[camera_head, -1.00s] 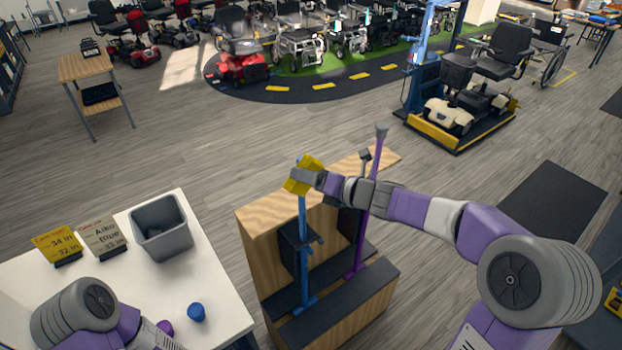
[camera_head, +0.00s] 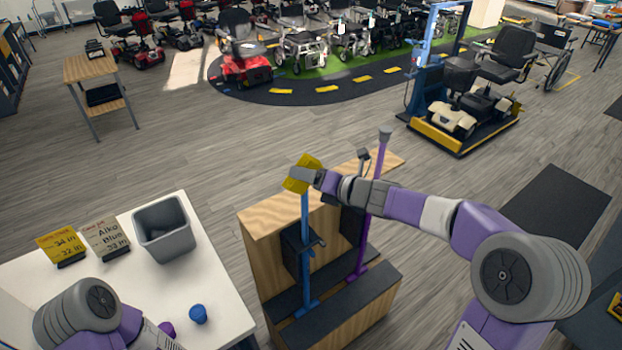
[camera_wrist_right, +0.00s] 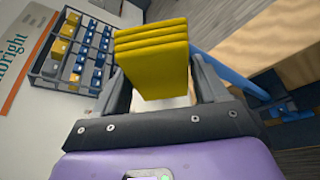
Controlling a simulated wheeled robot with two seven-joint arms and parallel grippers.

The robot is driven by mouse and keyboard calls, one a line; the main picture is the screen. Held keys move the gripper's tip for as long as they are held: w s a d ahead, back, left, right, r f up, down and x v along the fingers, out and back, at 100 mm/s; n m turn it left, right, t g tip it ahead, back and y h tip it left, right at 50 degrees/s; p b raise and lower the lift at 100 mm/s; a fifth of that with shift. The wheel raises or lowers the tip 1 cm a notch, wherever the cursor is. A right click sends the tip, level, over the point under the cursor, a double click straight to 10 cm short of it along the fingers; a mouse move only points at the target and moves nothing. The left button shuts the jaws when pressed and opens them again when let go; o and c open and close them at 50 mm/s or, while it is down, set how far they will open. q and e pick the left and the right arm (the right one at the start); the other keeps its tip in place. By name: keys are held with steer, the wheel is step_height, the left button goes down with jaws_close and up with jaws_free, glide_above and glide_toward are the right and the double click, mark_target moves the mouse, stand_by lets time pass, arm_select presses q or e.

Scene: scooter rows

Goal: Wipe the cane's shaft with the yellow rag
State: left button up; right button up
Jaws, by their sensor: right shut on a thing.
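A blue cane (camera_head: 305,225) stands upright at the front of a wooden stand (camera_head: 262,270). My right gripper (camera_head: 306,177) is shut on a folded yellow rag (camera_head: 300,180) at the upper end of the blue cane. The rag hides the cane's top. In the right wrist view, the rag (camera_wrist_right: 150,58) sits between the fingers and the blue cane (camera_wrist_right: 225,70) runs close beside it; whether they touch is unclear. A purple cane (camera_head: 373,205) stands behind, to the right, below my right forearm. My left arm shows at the bottom left, but its gripper is out of frame.
A white table (camera_head: 215,290) at the left holds a grey bin (camera_head: 163,228), a yellow card (camera_head: 61,245), a pale card (camera_head: 105,240) and a blue cap-like piece (camera_head: 198,314). Scooters stand in rows far back. The floor behind the stand is clear.

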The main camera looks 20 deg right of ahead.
steer(key=shift+w+a, duration=0.15)
steer(key=shift+w, duration=0.25)
steer(key=shift+w+d+r+p, duration=0.1)
steer(key=shift+w+d+p, duration=0.15)
steer(key=shift+d+p, duration=0.3)
steer(key=shift+w+d+p, duration=0.25)
steer(key=shift+d+p, duration=0.05)
steer(key=shift+d, duration=0.45)
steer(key=shift+w+d, duration=0.15)
steer(key=shift+d, duration=0.45)
steer(key=shift+w, duration=0.1)
steer(key=shift+a, duration=0.15)
